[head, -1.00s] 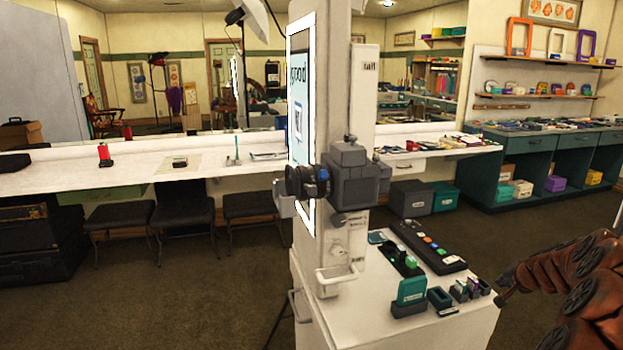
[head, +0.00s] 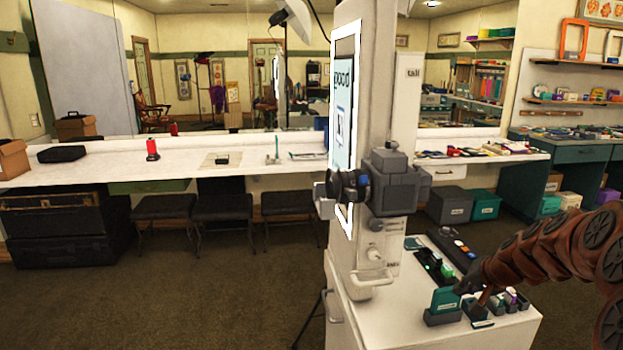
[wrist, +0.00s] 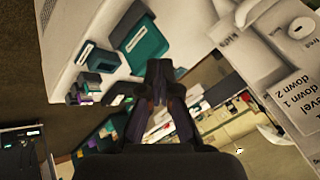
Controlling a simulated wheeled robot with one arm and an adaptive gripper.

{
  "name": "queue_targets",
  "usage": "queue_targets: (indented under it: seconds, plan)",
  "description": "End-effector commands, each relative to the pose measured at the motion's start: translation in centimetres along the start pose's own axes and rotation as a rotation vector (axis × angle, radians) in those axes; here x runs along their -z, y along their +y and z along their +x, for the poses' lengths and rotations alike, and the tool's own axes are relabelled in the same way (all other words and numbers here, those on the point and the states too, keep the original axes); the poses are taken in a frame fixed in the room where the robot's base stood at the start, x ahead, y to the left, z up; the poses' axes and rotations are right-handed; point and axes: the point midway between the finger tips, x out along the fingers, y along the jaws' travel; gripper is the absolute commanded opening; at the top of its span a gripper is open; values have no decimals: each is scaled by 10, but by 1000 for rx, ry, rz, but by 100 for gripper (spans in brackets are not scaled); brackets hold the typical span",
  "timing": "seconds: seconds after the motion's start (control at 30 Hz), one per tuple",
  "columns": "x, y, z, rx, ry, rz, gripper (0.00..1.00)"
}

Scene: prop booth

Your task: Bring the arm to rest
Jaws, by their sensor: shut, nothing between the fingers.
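My arm reaches in from the right edge of the head view, and my gripper (head: 468,287) is over the white cabinet top (head: 380,310), by a teal block in a dark holder (head: 443,303). In the wrist view my gripper (wrist: 159,70) is shut, with its fingertips together and nothing between them. The teal block also shows in the wrist view (wrist: 140,42), just beyond the fingertips. I cannot tell whether the fingers touch anything.
A camera (head: 385,185) is mounted on the white column above the cabinet. Small stamp-like items (head: 510,298) and a button panel (head: 455,247) stand on the cabinet top. A long white counter (head: 100,170) with stools runs behind. The floor at left is clear.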

Motion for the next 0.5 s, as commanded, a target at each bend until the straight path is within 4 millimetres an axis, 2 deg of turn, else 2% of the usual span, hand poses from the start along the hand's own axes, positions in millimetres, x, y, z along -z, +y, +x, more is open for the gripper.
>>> queue_targets:
  seconds: [0.03,0.2,0.37,0.5]
  plan:
    - [-18,-22,-9,6,-35,-41,0]
    - [-92,-67,-34,-1,-175,-163,0]
    - [-160,-90,-63,-31,-297,-271,0]
    - [-217,-96,-91,-73,-395,-356,0]
